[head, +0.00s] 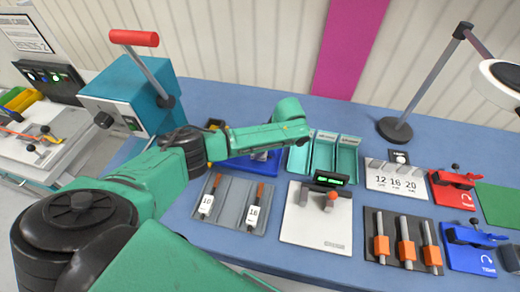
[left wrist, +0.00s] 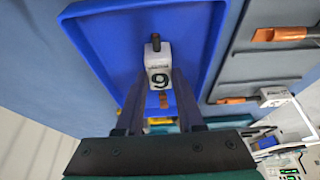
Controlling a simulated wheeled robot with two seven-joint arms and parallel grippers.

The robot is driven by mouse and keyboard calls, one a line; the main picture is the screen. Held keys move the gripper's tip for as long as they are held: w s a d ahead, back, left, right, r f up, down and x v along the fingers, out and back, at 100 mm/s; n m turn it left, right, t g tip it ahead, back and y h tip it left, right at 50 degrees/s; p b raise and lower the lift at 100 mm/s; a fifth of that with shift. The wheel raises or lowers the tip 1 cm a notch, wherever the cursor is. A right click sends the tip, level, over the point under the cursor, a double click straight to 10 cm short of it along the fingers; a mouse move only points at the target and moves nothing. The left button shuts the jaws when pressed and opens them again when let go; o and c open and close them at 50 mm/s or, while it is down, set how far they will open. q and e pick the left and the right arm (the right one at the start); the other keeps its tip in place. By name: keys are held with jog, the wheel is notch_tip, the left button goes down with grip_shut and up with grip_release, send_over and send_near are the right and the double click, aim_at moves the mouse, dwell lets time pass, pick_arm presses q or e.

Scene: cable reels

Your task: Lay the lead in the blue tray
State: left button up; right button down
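The blue tray (left wrist: 105,40) fills the upper middle of the left wrist view. In the head view only a part of the blue tray (head: 262,164) shows below my left arm. A lead with a white tag (left wrist: 158,65), a dark tip and a copper-brown part lies over the tray floor; its tag reads 9 or an upside-down 6. My left gripper (left wrist: 160,92) is above the tray, its fingers on either side of the lead with gaps beside it. The arm hides this lead in the head view. My right gripper is not in view.
A grey tray (head: 231,190) with leads tagged 10 and 16 stands in front of the blue tray. Green bins (head: 324,155) stand to the right. A white scale-like device (head: 316,228) is nearer the front. A teal machine with a red handle (head: 133,90) stands left.

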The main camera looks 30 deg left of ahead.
pick_arm(q)
jog(key=o, duration=0.5)
jog(key=b+v, duration=0.1)
jog(key=v, duration=0.6)
jog(key=shift+w+d+r, duration=0.1)
jog(key=shift+d+r, duration=0.05)
jog(key=shift+r, duration=0.1)
jog(key=p+v, duration=0.2)
jog(key=v, duration=0.5)
jog(key=shift+p, duration=0.4)
